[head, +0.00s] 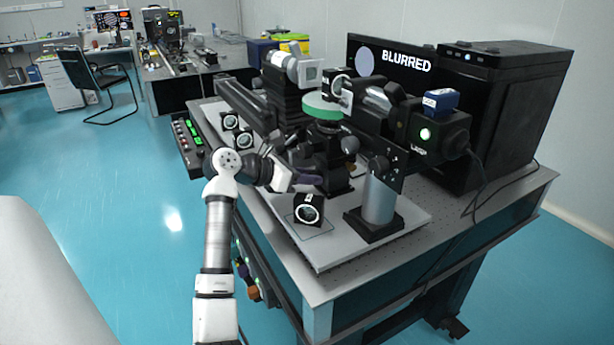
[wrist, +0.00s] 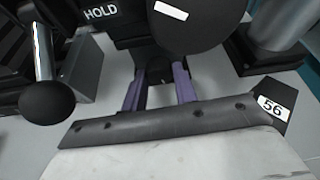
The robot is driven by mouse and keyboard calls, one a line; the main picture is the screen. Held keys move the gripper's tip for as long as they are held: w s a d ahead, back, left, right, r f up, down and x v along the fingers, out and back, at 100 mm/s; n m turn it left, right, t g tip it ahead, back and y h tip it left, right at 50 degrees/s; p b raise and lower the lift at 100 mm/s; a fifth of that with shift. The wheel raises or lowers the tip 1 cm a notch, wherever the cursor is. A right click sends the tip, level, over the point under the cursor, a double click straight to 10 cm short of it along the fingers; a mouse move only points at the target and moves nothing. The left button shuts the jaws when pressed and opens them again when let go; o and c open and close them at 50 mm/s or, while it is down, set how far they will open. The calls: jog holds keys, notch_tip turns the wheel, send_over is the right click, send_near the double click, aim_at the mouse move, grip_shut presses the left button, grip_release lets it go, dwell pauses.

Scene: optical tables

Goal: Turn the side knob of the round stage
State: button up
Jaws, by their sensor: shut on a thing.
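The round stage has a green-rimmed disc top (head: 322,107) on a black body and stands on the grey board in the head view. My gripper (head: 308,179) reaches it from the left, low down, its purple fingers against the stage's lower black parts. In the wrist view my gripper (wrist: 158,88) has its two purple fingers on either side of a dark part, which I take for the side knob (wrist: 157,74); it is mostly in shadow. Above it is a black body with a "HOLD" label (wrist: 101,12). The knob is hidden in the head view.
A ball-ended lever (wrist: 47,101) is left of my fingers in the wrist view. A small black cube mount (head: 308,209) stands near my gripper, and a silver post (head: 379,195) to the right. The monitor reads "BLURRED" (head: 406,62). Open floor lies left of the table.

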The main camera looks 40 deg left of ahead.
jog(key=n+h, duration=0.2)
jog(key=n, duration=0.1)
jog(key=shift+w+a+g, duration=0.1)
jog(key=shift+a+g, duration=0.05)
jog(key=shift+g, duration=0.25)
jog(key=o, duration=1)
jog(key=shift+c, duration=0.2)
jog(key=b+v, duration=0.3)
jog(key=v, duration=1.1)
jog(key=shift+f, duration=0.1)
jog(key=shift+c, duration=0.2)
